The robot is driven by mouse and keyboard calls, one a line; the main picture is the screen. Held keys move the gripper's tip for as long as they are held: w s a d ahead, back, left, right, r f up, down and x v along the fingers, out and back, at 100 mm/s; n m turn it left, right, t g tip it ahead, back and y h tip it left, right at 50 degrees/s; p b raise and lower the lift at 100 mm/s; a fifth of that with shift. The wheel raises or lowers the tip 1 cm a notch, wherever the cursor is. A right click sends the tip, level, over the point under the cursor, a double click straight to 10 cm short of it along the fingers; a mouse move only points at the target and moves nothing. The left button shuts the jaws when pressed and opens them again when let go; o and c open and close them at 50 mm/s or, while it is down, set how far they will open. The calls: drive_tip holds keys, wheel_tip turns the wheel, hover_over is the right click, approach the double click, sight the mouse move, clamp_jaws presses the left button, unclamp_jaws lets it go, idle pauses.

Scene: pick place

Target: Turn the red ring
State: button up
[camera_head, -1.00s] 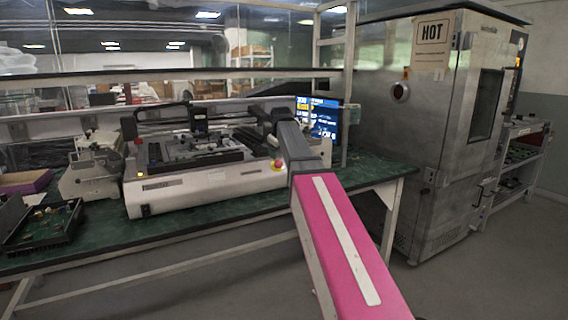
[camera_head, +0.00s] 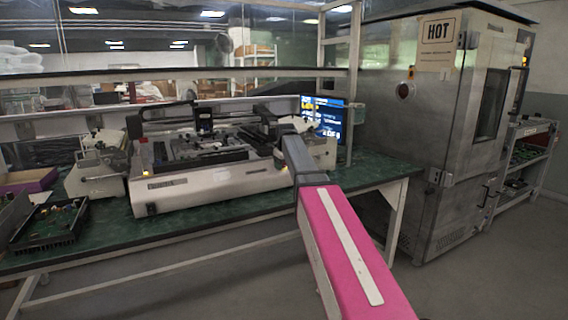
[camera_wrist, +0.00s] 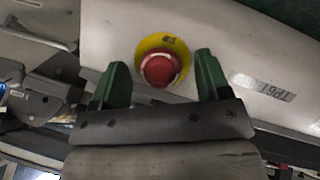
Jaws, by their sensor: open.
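The red ring reads as a round red knob (camera_wrist: 160,69) on a yellow round base, set in the pale casing of a bench machine (camera_head: 215,184). In the wrist view it lies between and just beyond the fingertips of my gripper (camera_wrist: 158,72). The two green fingers are spread apart, one on each side, and no contact shows. In the head view my pink and grey arm reaches to the machine's right end and hides the knob. My gripper's fingers cannot be made out there.
The machine stands on a green bench (camera_head: 240,210). A lit monitor (camera_head: 322,119) is behind my arm. A black tray of parts (camera_head: 48,225) lies at the bench's left. A tall metal cabinet (camera_head: 440,150) marked HOT stands right. Floor shows in front of the bench.

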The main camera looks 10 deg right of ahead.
drive_tip(key=shift+f, duration=0.15)
drive_tip(key=c, duration=0.9)
drive_tip(key=shift+c, duration=0.2)
drive_tip(key=shift+w+m, duration=0.1)
drive_tip(key=shift+m, duration=0.2)
drive_tip(key=m+g+y, duration=0.1)
drive_tip(key=m, duration=0.2)
drive_tip(key=shift+d+y, duration=0.1)
drive_tip(key=shift+y, duration=0.2)
drive_tip(key=shift+m+y, duration=0.8)
drive_tip(key=shift+m, duration=0.7)
